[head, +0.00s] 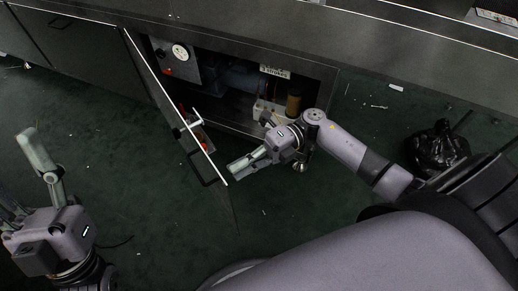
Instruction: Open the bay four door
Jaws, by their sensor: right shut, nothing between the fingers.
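A dark cabinet door (172,112) stands swung out from the cabinet front, well open, with its pale top edge toward me. A dark bar handle (192,168) shows on its outer face near the free end. I cannot read a bay number on it. My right gripper (236,166) is shut and empty, on the inner side of the door close to its free edge. Whether it touches the door I cannot tell. My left gripper (38,150) is at the lower left, away from the door, its fingers pointing up; their gap does not show.
Inside the open bay are a round gauge (180,52), a brown cylinder (294,102) and a white label (274,71). A closed door (75,45) is to the left. A black bag-like heap (438,148) lies on the green floor at right. Small litter is scattered about.

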